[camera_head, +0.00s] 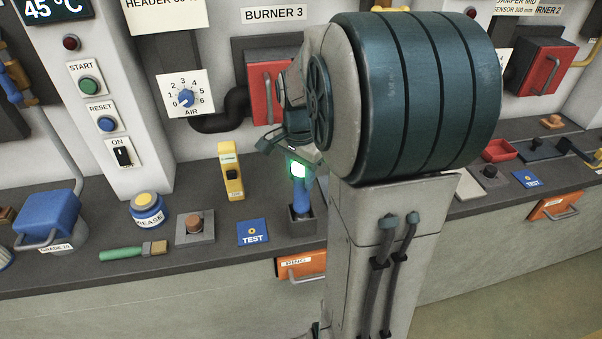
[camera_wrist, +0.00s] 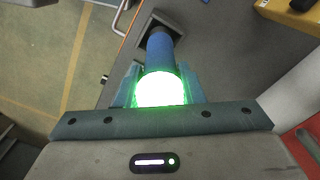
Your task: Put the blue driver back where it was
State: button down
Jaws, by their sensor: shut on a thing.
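The blue driver (camera_head: 301,199) stands about upright on the counter, its lower end in or right over the mouth of a small dark square holder (camera_head: 302,225). My gripper (camera_head: 299,172) is shut on the driver's upper end, where a bright green-white glow hides detail. In the wrist view the driver (camera_wrist: 159,50) runs from between my fingers (camera_wrist: 157,88) towards the dark holder (camera_wrist: 176,20). How deep its tip sits in the holder cannot be told.
A blue TEST card (camera_head: 253,232) lies left of the holder, and a yellow instrument (camera_head: 231,172) stands behind it. A grey block with a brown knob (camera_head: 194,226) and a green-handled brush (camera_head: 133,251) are farther left. An orange drawer (camera_head: 301,264) is below the counter edge.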

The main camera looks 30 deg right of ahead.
jog(key=shift+f, duration=0.15)
jog(key=c, duration=1)
grip_release()
jog(key=shift+o, duration=0.2)
notch_tip(320, 180, up, 12)
jog(key=shift+a+f, duration=0.1)
jog(key=shift+f, duration=0.05)
jog(key=shift+s+a, duration=0.1)
jog(key=shift+s, duration=0.05)
jog(key=s+a+f+n+t, duration=0.3)
jog(key=s+a+f+n, duration=0.5)
jog(key=s+a+n, duration=0.3)
jog(key=s+n, duration=0.1)
jog(key=n, duration=0.2)
jog(key=shift+s+a+f, duration=0.2)
jog(key=shift+s+f, duration=0.05)
jog(key=shift+f, duration=0.1)
